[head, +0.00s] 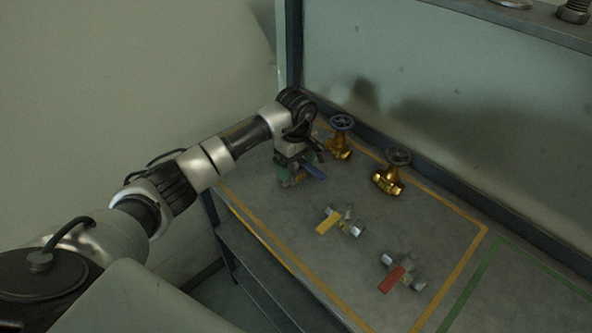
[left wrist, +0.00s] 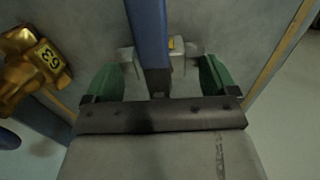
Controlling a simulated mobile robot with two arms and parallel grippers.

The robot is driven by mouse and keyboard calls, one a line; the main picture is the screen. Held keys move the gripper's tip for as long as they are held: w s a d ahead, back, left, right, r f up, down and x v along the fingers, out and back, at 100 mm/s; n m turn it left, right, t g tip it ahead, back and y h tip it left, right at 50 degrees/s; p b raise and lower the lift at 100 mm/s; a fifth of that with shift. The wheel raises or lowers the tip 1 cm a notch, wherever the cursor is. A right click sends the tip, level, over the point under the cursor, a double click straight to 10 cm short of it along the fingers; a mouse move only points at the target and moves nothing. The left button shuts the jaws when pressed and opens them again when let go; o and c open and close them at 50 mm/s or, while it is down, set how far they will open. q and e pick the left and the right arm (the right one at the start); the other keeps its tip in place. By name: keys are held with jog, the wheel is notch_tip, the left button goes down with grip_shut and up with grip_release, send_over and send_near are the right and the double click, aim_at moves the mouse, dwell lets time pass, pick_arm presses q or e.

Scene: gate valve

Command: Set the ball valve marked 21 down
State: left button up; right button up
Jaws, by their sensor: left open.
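A ball valve with a blue lever handle (left wrist: 150,35) and silver body (left wrist: 192,50) is between my left gripper's green fingers (left wrist: 160,78) in the left wrist view. A bit of yellow tag shows beside the handle, its number unreadable. In the head view the blue handle (head: 315,171) sticks out beside my left gripper (head: 295,178), low at the far left of the bench. The gripper is open, with a finger on each side of the valve. The valve appears to rest on the bench; its lower part is hidden. My right gripper is not in view.
Two brass gate valves (head: 339,148) (head: 388,181) stand behind, along the back wall. A yellow-handled valve (head: 341,223) and a red-handled valve (head: 401,274) lie nearer the front right. Yellow tape (head: 466,258) borders this bench area (head: 290,235); green tape (head: 467,290) marks another.

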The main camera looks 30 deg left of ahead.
pick_arm(q)
jog(key=shift+c, duration=0.4)
jog(key=c, duration=1.2)
jog(key=shift+w+r, duration=0.1)
jog(key=shift+c, duration=1)
